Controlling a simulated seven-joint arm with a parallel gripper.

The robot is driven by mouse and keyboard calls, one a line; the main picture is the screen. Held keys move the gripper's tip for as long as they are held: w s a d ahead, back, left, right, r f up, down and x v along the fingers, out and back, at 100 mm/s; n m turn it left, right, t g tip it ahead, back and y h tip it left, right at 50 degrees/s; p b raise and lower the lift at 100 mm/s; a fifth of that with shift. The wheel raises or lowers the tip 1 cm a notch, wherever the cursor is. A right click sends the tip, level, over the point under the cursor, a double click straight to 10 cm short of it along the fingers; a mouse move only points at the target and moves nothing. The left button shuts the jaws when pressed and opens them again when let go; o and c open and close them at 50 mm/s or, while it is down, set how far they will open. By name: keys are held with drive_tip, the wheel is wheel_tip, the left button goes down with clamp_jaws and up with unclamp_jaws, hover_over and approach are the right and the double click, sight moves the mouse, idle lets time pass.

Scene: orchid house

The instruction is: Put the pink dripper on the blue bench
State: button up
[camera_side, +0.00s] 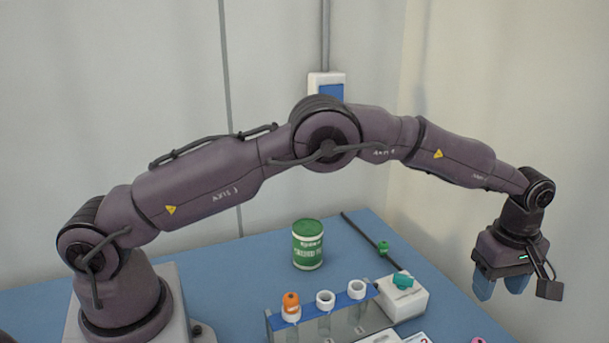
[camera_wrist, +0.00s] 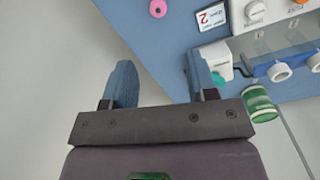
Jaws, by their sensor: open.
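The pink dripper (camera_wrist: 157,8) shows as a small pink round piece with a dark centre at the top edge of the wrist view, against the blue bench (camera_wrist: 150,45). In the side view only a bit of pink (camera_side: 478,340) shows at the bottom edge; the rest is cut off. The blue bench (camera_side: 235,290) spreads under the rack and can. My gripper (camera_side: 500,289) is open and empty, raised at the right of the side view, apart from the pink dripper. Its two blue fingers (camera_wrist: 162,68) are spread in the wrist view.
A rack (camera_side: 363,312) holds tubes, one with an orange dripper (camera_side: 291,300). A teal dripper (camera_side: 403,281) is on a white box (camera_side: 408,301). A green can (camera_side: 308,245) stands behind.

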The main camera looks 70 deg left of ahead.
drive_tip(key=s+a+r+m+t, duration=0.1)
drive_tip(key=s+a+r+m, duration=0.2)
drive_tip(key=s+a+r, duration=0.5)
drive_tip(key=s+a+r+m+t, duration=0.2)
drive_tip(key=s+a+r+m, duration=0.15)
drive_tip(key=r, duration=0.85)
drive_tip(key=s+a+m+t, duration=0.1)
drive_tip(key=s+a+m, duration=0.2)
drive_tip(key=s, duration=0.8)
drive_tip(key=s+a+m+t, duration=0.1)
drive_tip(key=s+a+m, duration=0.2)
drive_tip(key=s, duration=0.8)
drive_tip(key=shift+s+f+m, duration=0.35)
drive_tip(key=shift+f+m, duration=0.05)
drive_tip(key=shift+m, duration=0.75)
